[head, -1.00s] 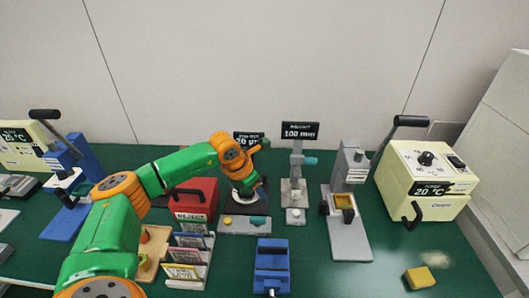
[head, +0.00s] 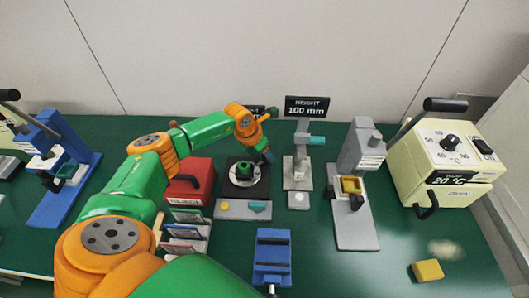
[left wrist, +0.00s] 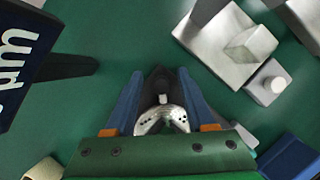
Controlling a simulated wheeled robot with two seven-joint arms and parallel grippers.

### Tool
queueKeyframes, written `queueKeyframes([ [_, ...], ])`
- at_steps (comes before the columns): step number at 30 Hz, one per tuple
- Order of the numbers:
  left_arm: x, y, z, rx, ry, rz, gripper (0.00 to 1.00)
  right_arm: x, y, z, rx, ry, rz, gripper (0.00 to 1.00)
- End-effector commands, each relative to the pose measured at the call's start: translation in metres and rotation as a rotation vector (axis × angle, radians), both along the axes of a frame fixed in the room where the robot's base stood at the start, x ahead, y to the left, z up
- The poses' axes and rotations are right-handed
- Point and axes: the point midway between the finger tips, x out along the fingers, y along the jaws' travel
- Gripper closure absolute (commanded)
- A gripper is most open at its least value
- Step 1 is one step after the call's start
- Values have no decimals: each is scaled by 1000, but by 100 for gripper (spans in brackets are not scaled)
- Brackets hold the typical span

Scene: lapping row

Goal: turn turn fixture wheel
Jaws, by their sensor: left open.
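A silver round wheel (head: 240,182) lies on a black square base in the middle of the bench, with a small green piece on it. In the left wrist view the wheel (left wrist: 150,118) shows as a silver disc with dark dots, partly hidden by my gripper's palm. My left gripper (head: 268,156) is open, at the back right edge of the black base. In the left wrist view its blue fingers (left wrist: 160,82) stand either side of a dark part with a pale post. I cannot tell whether they touch it. My right gripper is not in view.
A grey stand with a 100 mm sign (head: 307,107) is close on the right. A red box (head: 190,186) is left, a blue fixture (head: 272,258) in front. A grey lever press (head: 356,215) and a cream oven (head: 445,165) stand further right, near a yellow block (head: 428,270).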

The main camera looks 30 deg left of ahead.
Motion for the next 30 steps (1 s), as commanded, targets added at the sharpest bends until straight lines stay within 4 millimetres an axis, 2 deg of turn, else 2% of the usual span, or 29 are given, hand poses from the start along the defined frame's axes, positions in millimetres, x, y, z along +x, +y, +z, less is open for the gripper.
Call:
queueKeyframes([
  [2,0,0,0,0,0,0,48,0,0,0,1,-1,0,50],
  [6,0,0,0,0,0,0,86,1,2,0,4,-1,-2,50],
  [8,0,0,1,0,0,0,100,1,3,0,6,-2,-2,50],
  [30,0,0,1,0,-2,0,100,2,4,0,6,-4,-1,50],
])
